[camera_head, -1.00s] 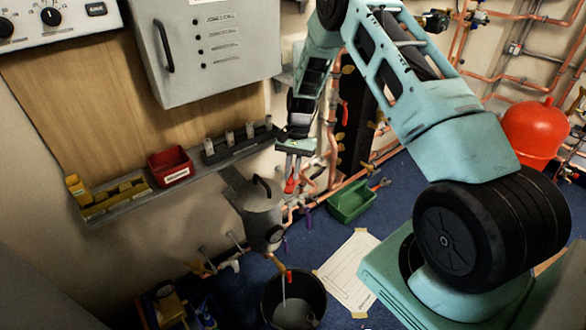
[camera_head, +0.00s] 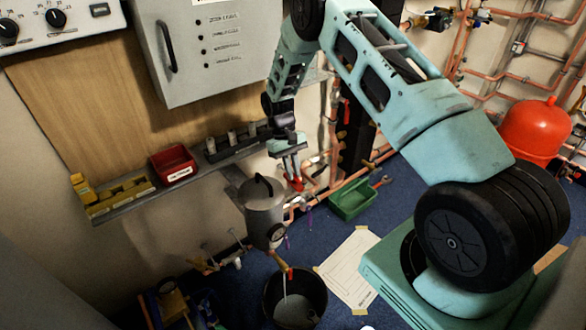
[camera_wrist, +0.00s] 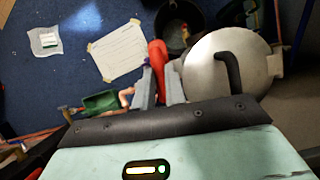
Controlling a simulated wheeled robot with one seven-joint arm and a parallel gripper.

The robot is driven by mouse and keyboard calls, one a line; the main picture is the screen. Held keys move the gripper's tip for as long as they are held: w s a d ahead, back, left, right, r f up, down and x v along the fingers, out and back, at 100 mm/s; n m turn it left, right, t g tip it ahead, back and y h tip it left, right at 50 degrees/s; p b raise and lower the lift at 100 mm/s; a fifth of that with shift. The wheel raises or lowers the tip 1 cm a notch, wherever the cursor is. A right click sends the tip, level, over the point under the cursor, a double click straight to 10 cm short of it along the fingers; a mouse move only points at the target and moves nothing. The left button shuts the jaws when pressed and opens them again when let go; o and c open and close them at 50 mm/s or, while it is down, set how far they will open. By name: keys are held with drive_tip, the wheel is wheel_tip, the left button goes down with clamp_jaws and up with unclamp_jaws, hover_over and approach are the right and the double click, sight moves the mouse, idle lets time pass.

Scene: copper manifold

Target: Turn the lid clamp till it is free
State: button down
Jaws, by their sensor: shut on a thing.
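A grey metal pot (camera_head: 264,213) stands at the lower middle of the head view. Its round lid (camera_wrist: 205,75) with a black bent handle (camera_wrist: 230,72) shows at right in the wrist view. A red lever (camera_wrist: 156,54), which looks like the lid clamp, is beside the lid's left edge. My gripper (camera_head: 292,172) points down by the pot's right rim, and the red lever (camera_head: 297,184) shows at its tips. In the wrist view my gripper (camera_wrist: 160,76) is shut on the red lever. The lever's lower end is hidden between the fingers.
A black bucket (camera_head: 295,297) stands on the floor below the pot. A green tray (camera_head: 352,200) and a taped paper sheet (camera_head: 350,268) lie on the blue floor. Copper pipes (camera_head: 335,185) run behind the gripper. A wall shelf (camera_head: 135,197) holds a red bin (camera_head: 173,164).

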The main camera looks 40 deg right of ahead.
drive_tip(key=shift+w+n+h, duration=0.1)
drive_tip(key=shift+n+h, duration=0.3)
drive_tip(key=shift+n, duration=0.4)
drive_tip(key=c, duration=1.5)
unclamp_jaws()
drive_tip(key=shift+o, duration=0.2)
drive_tip(key=v, duration=1.2)
drive_tip(key=shift+b, duration=0.45)
drive_tip(key=shift+r, duration=0.1)
